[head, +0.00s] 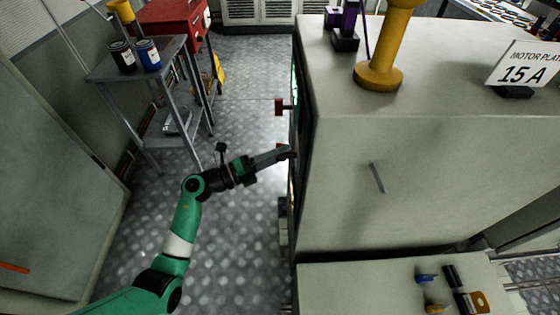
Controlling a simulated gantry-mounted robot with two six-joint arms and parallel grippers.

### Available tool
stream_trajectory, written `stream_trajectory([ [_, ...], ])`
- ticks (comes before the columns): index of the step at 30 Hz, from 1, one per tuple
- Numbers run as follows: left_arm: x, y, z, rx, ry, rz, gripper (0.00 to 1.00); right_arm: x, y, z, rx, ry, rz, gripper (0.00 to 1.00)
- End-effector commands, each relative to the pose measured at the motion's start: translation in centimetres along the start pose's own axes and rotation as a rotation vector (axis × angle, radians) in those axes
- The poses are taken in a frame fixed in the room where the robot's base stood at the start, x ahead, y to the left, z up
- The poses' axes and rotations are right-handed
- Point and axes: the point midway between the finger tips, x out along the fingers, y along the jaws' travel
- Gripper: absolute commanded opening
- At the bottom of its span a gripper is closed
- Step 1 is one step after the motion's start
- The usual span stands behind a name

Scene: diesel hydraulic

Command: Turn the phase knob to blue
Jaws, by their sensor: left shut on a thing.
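The grey-white cabinet (400,190) stands right of centre, and its panel side (300,110) faces left and shows only edge-on. A red knob (279,106) sticks out from that side. A bit of a second red knob (280,146) shows just below it, mostly covered by my left gripper (288,153). My left gripper is shut at this second knob, with its fingers reaching right to the panel. The knob's marking and any blue mark are hidden at this angle, so I cannot tell which way it points. My right gripper is not in view.
A yellow post (385,50), a purple-and-black item (345,35) and a "MOTOR PLAT… 15 A" sign (524,66) stand on the cabinet top. A metal table (140,62) with two cans and a red box (172,17) are at the back left. Floor between is clear.

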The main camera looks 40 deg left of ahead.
Motion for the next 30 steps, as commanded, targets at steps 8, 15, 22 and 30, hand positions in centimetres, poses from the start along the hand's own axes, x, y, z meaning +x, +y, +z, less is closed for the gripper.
stream_trajectory([
  [8, -0.1, 0.8, -0.2, 0.245, 0.001, -0.104, 0.00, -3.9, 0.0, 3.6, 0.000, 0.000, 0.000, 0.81],
  [15, -0.1, 0.9, -0.3, 0.456, 0.002, -0.191, 0.00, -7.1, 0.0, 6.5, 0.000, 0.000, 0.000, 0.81],
  [22, -0.1, 0.8, -0.3, 0.654, 0.001, -0.273, 0.00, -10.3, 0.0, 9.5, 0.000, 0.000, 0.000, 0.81],
  [30, -0.1, 0.5, -0.2, 0.836, 0.001, -0.348, 0.00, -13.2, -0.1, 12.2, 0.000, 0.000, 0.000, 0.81],
])
